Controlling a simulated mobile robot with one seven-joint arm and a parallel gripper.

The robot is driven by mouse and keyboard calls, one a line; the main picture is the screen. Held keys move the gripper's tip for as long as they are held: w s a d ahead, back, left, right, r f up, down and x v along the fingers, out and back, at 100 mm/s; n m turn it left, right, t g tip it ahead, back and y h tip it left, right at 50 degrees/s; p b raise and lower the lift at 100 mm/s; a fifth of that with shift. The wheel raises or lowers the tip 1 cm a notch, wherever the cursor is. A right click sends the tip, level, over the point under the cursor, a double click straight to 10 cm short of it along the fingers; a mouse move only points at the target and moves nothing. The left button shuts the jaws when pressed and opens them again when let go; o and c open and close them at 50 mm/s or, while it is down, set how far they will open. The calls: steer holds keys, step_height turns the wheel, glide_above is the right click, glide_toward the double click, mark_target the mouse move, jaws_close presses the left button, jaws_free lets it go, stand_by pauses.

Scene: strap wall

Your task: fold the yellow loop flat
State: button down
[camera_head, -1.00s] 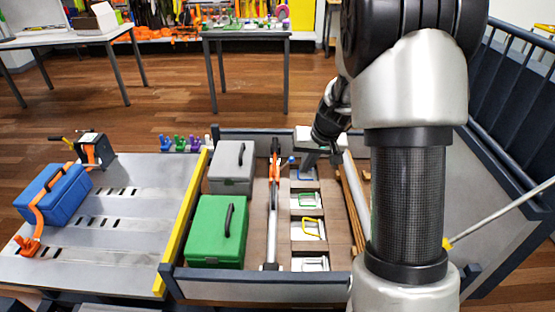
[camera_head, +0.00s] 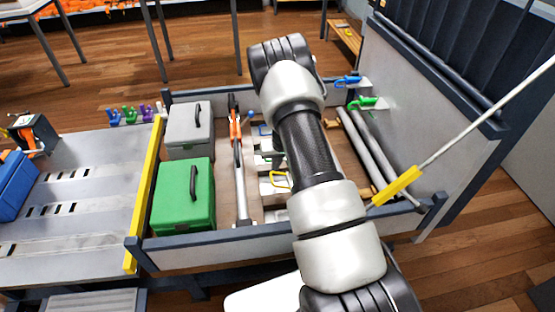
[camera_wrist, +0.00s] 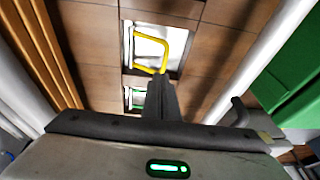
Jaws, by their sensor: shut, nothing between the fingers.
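The yellow loop (camera_wrist: 163,46) is a bent U-shaped bar on a white plate (camera_wrist: 172,62) set in the brown floor of the bed. Its bar appears raised off the plate, though I cannot tell by how much. It also shows in the head view (camera_head: 280,181), left of my arm. My gripper (camera_wrist: 161,82) is shut and empty. In the wrist view its fingertips appear just below the loop's lower end. I cannot tell whether they touch it. In the head view my forearm hides part of the loop's surroundings.
A green case (camera_head: 183,197) and a grey case (camera_head: 188,132) stand left of an orange-and-grey bar (camera_head: 238,165). A blue loop (camera_head: 264,130) lies farther back. Grey pipes (camera_head: 370,150) lie at right. A rod with a yellow sleeve (camera_head: 397,185) slants across the right side.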

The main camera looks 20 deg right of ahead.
mark_target(271, 178)
steer(key=shift+w+a+f, duration=0.1)
steer(key=shift+a+f, duration=0.15)
steer(key=shift+f, duration=0.95)
steer(key=shift+w+a+f, duration=0.1)
steer(key=shift+a+f, duration=0.1)
steer(key=shift+f, duration=0.95)
steer(key=shift+a+f+h, duration=0.25)
steer(key=shift+a+h, duration=0.05)
steer(key=shift+a, duration=0.1)
steer(key=f+b, duration=0.1)
steer(key=a+f+b, duration=0.1)
steer(key=b, duration=0.1)
steer(key=shift+w+f+h, duration=0.15)
steer(key=shift+w+h, duration=0.05)
steer(key=shift+h, duration=0.1)
steer(key=shift+a+f+b, duration=0.45)
steer(key=shift+b, duration=0.4)
steer(key=shift+r, duration=0.1)
